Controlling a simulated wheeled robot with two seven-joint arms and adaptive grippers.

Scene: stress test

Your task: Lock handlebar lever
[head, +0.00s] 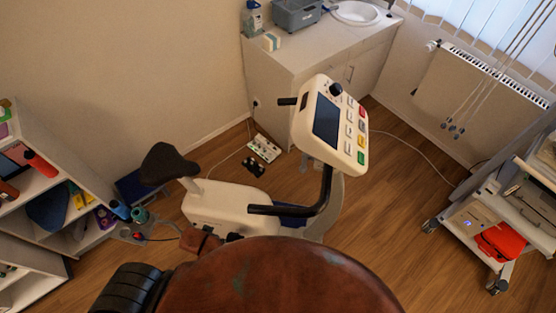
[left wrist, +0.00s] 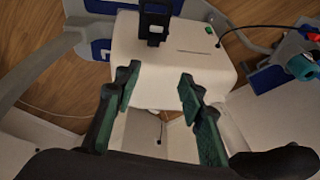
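An exercise bike stands on the wood floor in the head view, with a white body (head: 228,204), a black saddle (head: 168,164) and a tilted console (head: 330,125). Its black handlebar (head: 318,205) bends below the console; I cannot make out a separate lever on it. In the left wrist view my left gripper (left wrist: 155,92) is open and empty, its green-padded fingers apart in front of a white housing (left wrist: 180,62). A black upright bracket (left wrist: 154,22) sits on that housing, beyond the fingertips; I cannot tell whether it is the lever. My right gripper is not in view.
A shelf (head: 30,150) stands at left, a counter with sink (head: 330,45) at the back, and a wheeled cart (head: 510,200) at right. A power strip (head: 264,149) and cables lie on the floor. Blue and teal cylinders (head: 138,214) sit left of the bike.

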